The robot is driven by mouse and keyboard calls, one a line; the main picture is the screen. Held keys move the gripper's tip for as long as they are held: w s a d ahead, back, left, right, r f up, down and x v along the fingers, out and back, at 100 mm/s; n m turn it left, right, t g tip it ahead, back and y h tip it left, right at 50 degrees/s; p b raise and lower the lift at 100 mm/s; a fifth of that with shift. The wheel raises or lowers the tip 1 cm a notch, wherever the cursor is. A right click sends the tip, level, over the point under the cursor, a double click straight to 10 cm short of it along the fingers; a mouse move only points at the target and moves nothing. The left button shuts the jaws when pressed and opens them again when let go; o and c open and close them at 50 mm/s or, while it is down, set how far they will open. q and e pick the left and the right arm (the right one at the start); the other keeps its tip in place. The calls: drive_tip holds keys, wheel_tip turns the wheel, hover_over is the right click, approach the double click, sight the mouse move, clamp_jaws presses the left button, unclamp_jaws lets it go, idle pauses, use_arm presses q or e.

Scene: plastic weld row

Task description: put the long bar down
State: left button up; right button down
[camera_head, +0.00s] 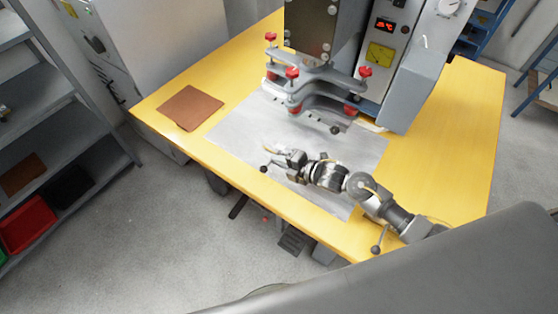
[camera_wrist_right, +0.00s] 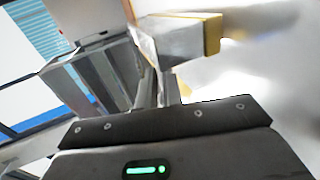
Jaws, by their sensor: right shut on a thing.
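My right arm reaches in from the lower right over the yellow table. Its gripper (camera_head: 280,158) is above the front part of the pale sheet, in front of the press. In the right wrist view, the fingers are shut on a grey bar with a yellow end (camera_wrist_right: 185,40), which I take to be the long bar. My left gripper is not in view.
The yellow table (camera_head: 450,160) carries a pale sheet (camera_head: 230,130) and a brown square (camera_head: 190,108) at left. The grey press (camera_head: 318,78) with red knobs stands behind the gripper. The table's right side is clear. Grey shelves (camera_head: 40,110) stand at far left.

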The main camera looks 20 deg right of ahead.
drive_tip(key=shift+f, duration=0.35)
drive_tip(key=shift+f, duration=0.1)
drive_tip(key=c, duration=1.6)
unclamp_jaws()
drive_tip(key=shift+o, duration=0.2)
drive_tip(key=b+v, duration=0.1)
drive_tip(key=v, duration=1.1)
